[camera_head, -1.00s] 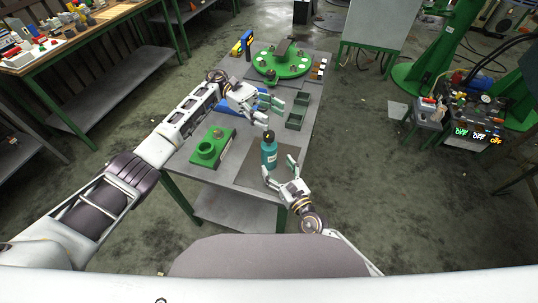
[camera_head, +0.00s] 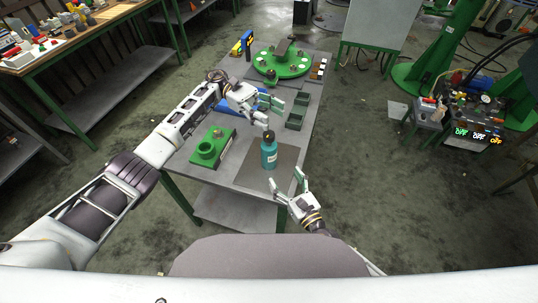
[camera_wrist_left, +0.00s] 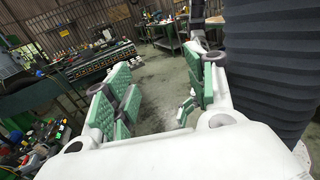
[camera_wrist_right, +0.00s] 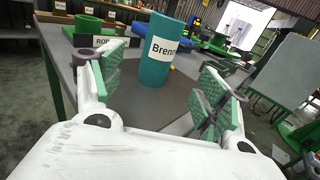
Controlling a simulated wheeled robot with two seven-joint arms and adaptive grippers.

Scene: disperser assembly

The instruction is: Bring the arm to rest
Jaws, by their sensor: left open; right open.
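My right gripper (camera_head: 289,184) is open and empty near the front edge of the table, a little in front of the teal bottle (camera_head: 269,153). The bottle stands upright on a dark mat (camera_head: 286,158). In the right wrist view the bottle (camera_wrist_right: 159,50) shows a white label beyond the two spread fingers, with clear space between. My left gripper (camera_head: 272,112) is open and empty above the middle of the table, farther back than the bottle. In the left wrist view its green-padded fingers (camera_wrist_left: 160,105) are apart with nothing between them.
A green fixture (camera_head: 208,150) sits left of the bottle. Small dark green bins (camera_head: 296,121) stand right of my left gripper. A green round plate (camera_head: 282,64) with parts lies at the table's far end.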

